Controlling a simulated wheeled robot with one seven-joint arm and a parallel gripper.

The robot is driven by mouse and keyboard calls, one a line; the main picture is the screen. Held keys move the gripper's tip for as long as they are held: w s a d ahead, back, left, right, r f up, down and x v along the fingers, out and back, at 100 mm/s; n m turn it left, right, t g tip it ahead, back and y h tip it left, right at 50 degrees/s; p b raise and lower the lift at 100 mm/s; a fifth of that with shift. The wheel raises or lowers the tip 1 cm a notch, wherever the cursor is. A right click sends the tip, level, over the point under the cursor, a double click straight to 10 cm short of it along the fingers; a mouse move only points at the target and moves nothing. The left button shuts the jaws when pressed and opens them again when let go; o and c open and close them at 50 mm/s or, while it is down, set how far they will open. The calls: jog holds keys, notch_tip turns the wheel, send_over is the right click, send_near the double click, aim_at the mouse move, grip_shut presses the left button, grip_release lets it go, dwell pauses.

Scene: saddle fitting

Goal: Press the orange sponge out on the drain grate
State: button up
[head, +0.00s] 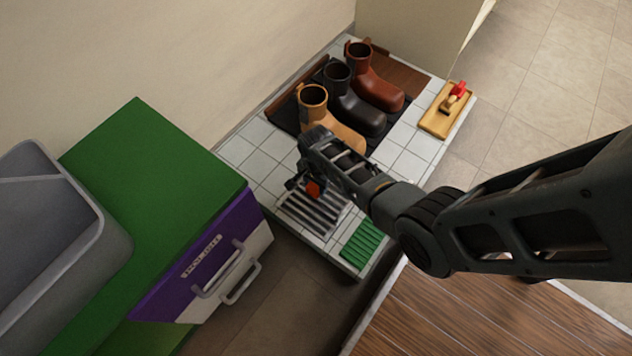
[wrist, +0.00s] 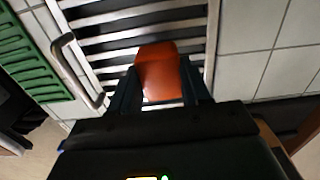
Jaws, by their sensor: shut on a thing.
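The orange sponge (wrist: 158,70) is between the fingers of my gripper (wrist: 160,95) in the wrist view. It also shows as a small orange patch (head: 313,188) in the head view. The drain grate (head: 322,217) is a set of metal bars set in the white tiled top; its bars (wrist: 115,29) fill the upper middle of the wrist view. My gripper (head: 301,186) is shut on the sponge, over the grate. I cannot tell whether the sponge touches the bars. My arm and the fingers hide part of the grate.
A green ribbed mat (head: 362,246) lies beside the grate. Tan, black and brown boots (head: 338,97) stand behind on a dark mat. A wooden tray (head: 446,112) with a red-topped object is at the back right. A purple drawer (head: 205,262) with a handle is at the left.

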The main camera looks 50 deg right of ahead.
jog(key=shift+r+p, duration=2.4)
jog(key=shift+r, duration=0.3)
